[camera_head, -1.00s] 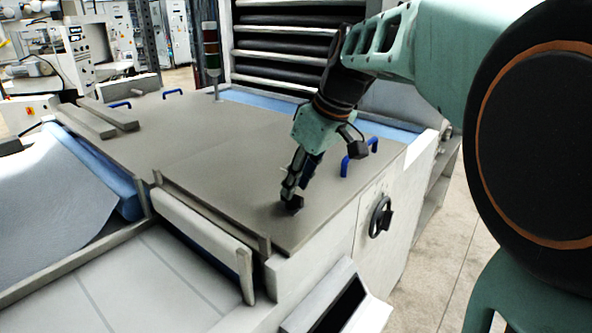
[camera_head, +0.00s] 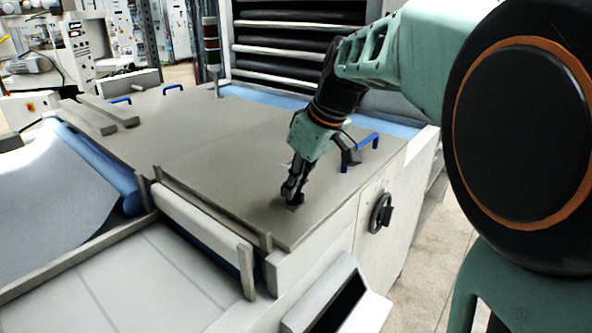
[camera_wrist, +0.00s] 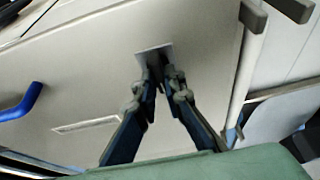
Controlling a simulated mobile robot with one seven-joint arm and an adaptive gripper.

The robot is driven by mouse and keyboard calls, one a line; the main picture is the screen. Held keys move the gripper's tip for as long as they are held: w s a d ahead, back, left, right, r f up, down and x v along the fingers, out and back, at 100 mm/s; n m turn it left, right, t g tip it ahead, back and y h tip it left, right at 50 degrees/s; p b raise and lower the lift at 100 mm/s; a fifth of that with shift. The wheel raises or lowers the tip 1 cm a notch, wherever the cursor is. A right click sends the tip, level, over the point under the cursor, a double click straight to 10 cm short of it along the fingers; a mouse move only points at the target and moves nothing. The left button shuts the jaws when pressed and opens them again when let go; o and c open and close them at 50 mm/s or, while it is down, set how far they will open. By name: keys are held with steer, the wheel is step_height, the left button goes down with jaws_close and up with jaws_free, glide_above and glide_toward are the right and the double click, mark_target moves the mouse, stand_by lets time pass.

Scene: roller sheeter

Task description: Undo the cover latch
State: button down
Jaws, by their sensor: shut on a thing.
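The grey cover (camera_head: 225,150) lies flat and shut on the machine. The cover latch shows as a small light plate (camera_wrist: 147,54) set in the cover's surface in the wrist view. Its grip part is hidden between my fingertips. My gripper (camera_head: 294,200) points down at the cover near its front right corner. It also shows in the wrist view (camera_wrist: 160,75), with both fingers close together over the latch plate. It is shut on the latch.
A blue handle (camera_head: 360,152) stands on the cover, right of my gripper. A black handwheel (camera_head: 380,213) is on the machine's front side. A white roller (camera_head: 195,225) lies along the cover's left edge. The cover's middle is clear.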

steer(key=shift+m, duration=0.3)
steer(key=m+t+h, duration=0.1)
steer(key=m, duration=0.2)
steer(key=shift+a+m, duration=0.1)
steer(key=shift+m, duration=0.2)
steer(key=m+h, duration=0.1)
steer(key=m, duration=0.1)
steer(key=m+h, duration=0.1)
steer(key=m, duration=0.1)
steer(key=shift+s+a+t, duration=0.1)
steer(key=shift+a+t, duration=0.05)
steer(key=shift+t, duration=0.25)
steer(key=m+h, duration=0.1)
steer(key=m, duration=0.4)
steer(key=shift+a+h, duration=0.1)
steer(key=shift+h, duration=0.3)
steer(key=shift+a+m+g+h, duration=0.1)
steer(key=shift+m+g+h, duration=0.2)
steer(key=shift+m, duration=0.85)
steer(key=shift+m+g+h, duration=0.2)
steer(key=shift+m+h, duration=0.2)
steer(key=shift+m, duration=0.75)
steer(key=c, duration=2)
jaws_free()
